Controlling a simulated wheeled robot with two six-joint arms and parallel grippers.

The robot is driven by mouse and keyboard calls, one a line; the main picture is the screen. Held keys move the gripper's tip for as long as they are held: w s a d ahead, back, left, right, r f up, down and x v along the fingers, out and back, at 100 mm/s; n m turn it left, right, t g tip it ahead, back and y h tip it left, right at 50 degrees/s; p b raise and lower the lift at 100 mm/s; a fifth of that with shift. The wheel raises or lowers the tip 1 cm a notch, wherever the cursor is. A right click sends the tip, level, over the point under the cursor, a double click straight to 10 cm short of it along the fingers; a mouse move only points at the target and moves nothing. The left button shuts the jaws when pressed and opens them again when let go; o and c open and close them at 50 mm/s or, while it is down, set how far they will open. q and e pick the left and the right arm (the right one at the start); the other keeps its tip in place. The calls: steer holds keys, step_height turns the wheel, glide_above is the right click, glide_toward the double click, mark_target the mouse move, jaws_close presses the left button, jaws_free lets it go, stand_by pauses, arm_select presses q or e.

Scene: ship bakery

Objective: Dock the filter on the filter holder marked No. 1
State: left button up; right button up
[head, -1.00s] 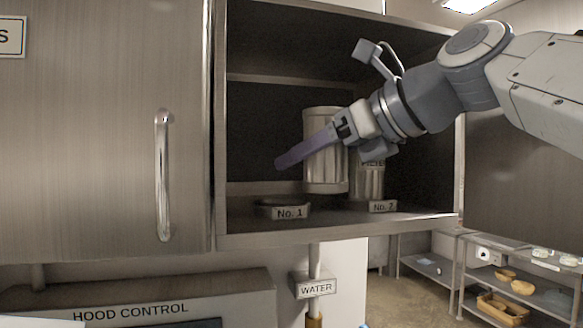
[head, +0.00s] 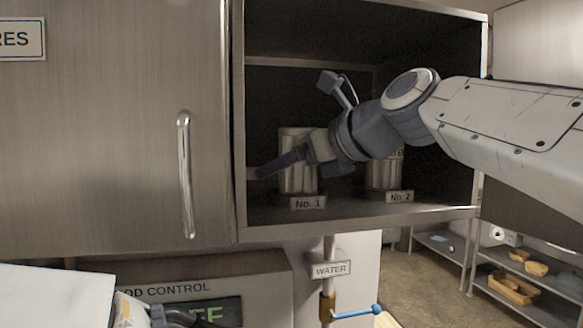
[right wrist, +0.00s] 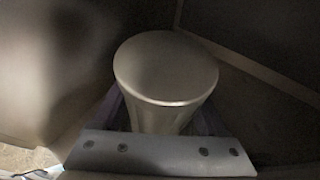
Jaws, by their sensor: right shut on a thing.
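The filter (head: 297,178), a pale metal cylinder, stands upright in the open cabinet, directly behind the label of the filter holder marked No. 1 (head: 308,202). The holder's ring is hidden, so I cannot tell whether the filter is fully seated. My right gripper (head: 279,163) is shut on the filter, with its purple fingers across the body. In the right wrist view the filter's round lid (right wrist: 165,68) lies between the two fingers. My left gripper does not show; only part of what looks like my left arm is at the lower left.
Another filter (head: 384,172) stands at the holder marked No. 2 (head: 400,197), partly behind my right arm. The cabinet shelf edge (head: 360,219) runs below. A closed door with a handle (head: 185,175) is at left. A WATER pipe with a blue-handled valve (head: 355,312) is underneath.

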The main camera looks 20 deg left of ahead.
steer(key=shift+f, duration=0.1)
steer(key=o, duration=1.6)
steer(key=shift+d, duration=0.2)
steer(key=b+v, duration=0.2)
steer(key=v, duration=0.8)
steer(key=shift+s+d+b, duration=0.2)
steer(key=shift+d+b, duration=0.05)
steer(key=shift+b, duration=0.05)
steer(key=shift+s+d+r, duration=0.25)
steer(key=shift+d+r, duration=0.15)
steer(key=shift+d, duration=0.05)
